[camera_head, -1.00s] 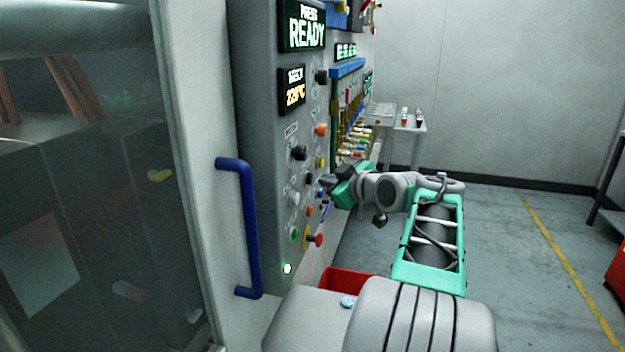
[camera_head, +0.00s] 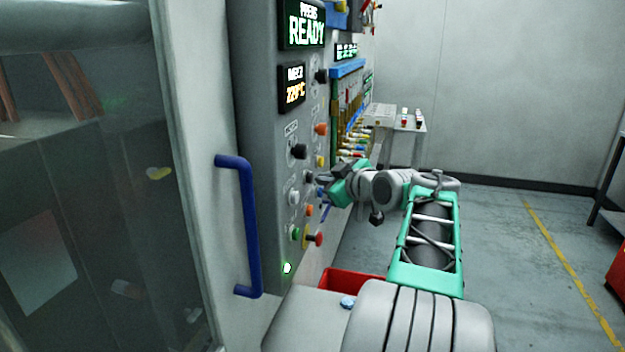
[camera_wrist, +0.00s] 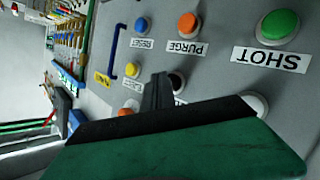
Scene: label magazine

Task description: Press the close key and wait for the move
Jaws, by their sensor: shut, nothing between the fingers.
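The grey control panel (camera_head: 262,130) carries several round keys; its top display (camera_head: 305,25) reads READY in green. In the wrist view, labels appear upside down: SHOT by a green key (camera_wrist: 279,24), PURGE by an orange key (camera_wrist: 188,23), RESET by a blue key (camera_wrist: 141,24). I cannot read a close label. My gripper (camera_head: 321,181) is shut and empty, pointing at the panel. In the wrist view its fingertips (camera_wrist: 162,79) are right beside a black key (camera_wrist: 178,81), whose label is mostly hidden. I cannot tell whether they touch. A white key (camera_wrist: 258,101) is partly covered.
A blue door handle (camera_head: 250,225) stands out left of the panel. A red mushroom button (camera_head: 319,239) sits low on the panel. A red bin (camera_head: 345,282) is below. A small table (camera_head: 405,125) stands beyond; open floor lies right.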

